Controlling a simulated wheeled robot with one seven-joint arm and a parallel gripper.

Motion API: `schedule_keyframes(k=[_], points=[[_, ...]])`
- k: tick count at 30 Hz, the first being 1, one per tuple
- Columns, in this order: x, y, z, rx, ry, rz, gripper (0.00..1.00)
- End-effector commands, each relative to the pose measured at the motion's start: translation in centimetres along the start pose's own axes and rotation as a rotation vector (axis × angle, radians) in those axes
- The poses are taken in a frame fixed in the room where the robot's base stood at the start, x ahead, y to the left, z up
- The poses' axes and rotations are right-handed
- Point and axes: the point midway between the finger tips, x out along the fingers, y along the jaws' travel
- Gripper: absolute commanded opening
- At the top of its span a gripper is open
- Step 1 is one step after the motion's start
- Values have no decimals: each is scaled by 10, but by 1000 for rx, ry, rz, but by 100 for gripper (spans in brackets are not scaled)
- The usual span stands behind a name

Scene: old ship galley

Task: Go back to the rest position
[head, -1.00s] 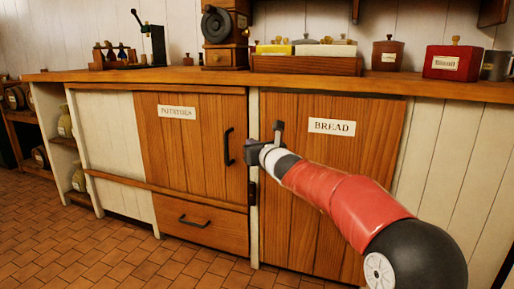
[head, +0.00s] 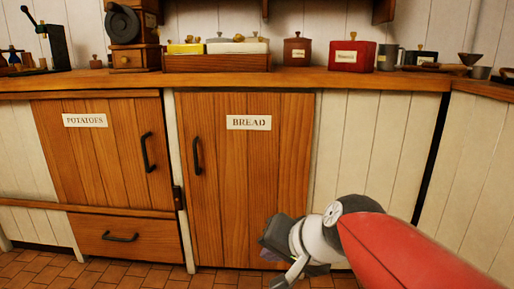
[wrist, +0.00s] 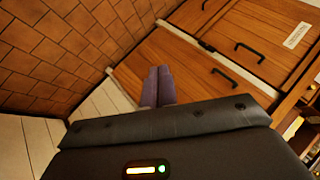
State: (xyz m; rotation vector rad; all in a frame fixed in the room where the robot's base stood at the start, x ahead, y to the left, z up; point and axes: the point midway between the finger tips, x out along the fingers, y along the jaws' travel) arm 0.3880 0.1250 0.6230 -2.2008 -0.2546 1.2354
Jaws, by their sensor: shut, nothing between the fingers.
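My gripper (head: 276,262) is low in front of the bread cupboard in the head view, its arm folded in from the right. In the wrist view its two purple-grey fingers (wrist: 158,87) lie side by side, touching, with nothing between them. The bread cupboard door (head: 255,195) is shut, with a black handle (head: 196,156) on its left side. The gripper is below and right of that handle, apart from it; the exact gap to the door cannot be told.
The potatoes cupboard (head: 88,165) and the drawer (head: 125,240) under it are shut at the left. The wooden counter (head: 375,82) carries a grinder (head: 125,25), a tray of jars (head: 215,63) and a red box (head: 348,54). Tiled floor (head: 80,276) shows at the bottom left.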

Motion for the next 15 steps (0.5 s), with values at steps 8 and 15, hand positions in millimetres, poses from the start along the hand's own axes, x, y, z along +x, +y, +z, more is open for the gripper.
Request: schedule_keyframes(k=[8, 15], points=[[-43, 122, 57, -319, -26, 352, 0], [-85, 141, 59, -422, -56, 482, 0]])
